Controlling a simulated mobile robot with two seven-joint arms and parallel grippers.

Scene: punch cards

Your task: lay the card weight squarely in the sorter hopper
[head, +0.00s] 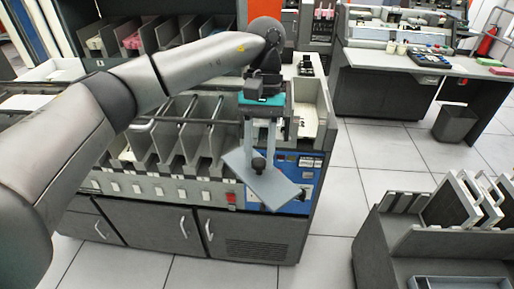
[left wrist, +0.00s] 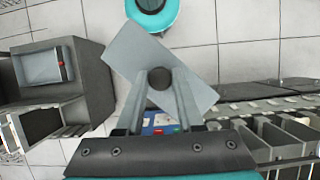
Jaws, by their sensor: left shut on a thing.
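The card weight (head: 280,190) is a flat grey plate with a black knob on top. My left gripper (head: 258,160) is shut on the knob and holds the plate turned askew, in front of the sorter's control panel in the head view. The weight (left wrist: 128,48) also shows in the left wrist view, with the knob between the fingers of my left gripper (left wrist: 160,80). What seems to be the sorter hopper (head: 312,118) is the open, pale-lined bay at the machine's right end, behind and right of the gripper. The arm hides part of the sorter. My right gripper is not in view.
The sorter's row of slanted pockets (head: 175,135) lies left of the gripper. A blue control panel (head: 300,170) is on its front. A dark rack with white-handled panels (head: 465,200) stands at lower right. Open tiled floor (head: 375,160) lies between.

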